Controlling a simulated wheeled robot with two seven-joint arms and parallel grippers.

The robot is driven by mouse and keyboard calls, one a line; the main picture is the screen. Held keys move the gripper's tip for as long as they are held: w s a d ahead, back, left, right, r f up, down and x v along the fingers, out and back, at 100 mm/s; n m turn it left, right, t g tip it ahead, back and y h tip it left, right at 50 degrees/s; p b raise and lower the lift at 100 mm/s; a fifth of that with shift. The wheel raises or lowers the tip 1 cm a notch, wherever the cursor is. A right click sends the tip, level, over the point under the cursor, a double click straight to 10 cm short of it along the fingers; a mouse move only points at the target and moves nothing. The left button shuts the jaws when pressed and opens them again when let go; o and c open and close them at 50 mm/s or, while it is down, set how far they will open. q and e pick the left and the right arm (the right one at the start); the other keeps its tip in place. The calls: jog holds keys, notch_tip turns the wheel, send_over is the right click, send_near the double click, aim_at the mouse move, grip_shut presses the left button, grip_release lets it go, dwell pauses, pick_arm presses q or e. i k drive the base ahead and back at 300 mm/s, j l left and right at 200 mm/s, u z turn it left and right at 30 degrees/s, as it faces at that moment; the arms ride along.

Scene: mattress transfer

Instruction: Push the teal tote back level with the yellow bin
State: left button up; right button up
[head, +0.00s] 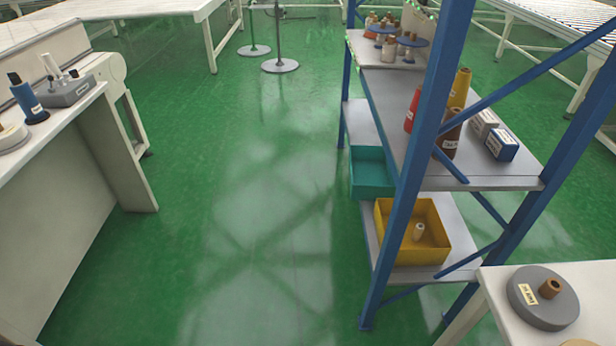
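The teal tote (372,175) is on the lower shelf of the blue-framed rack, behind the yellow bin. Its left side sticks out further toward the aisle than the yellow bin's left side. Part of its right side is hidden by the blue post. Neither of my grippers is in view.
The blue rack post (408,200) stands at the aisle edge. The upper shelf (400,110) holds cones and small boxes. A white table (500,300) with a grey disc is at front right, another table (60,120) at left. The green floor (240,180) between is clear.

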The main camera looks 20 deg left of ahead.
aim_at(371, 178)
jog(key=i+j+z, duration=0.25)
jog(key=z, duration=0.2)
jog(key=i+j+z, duration=0.15)
jog(key=j+z, duration=0.25)
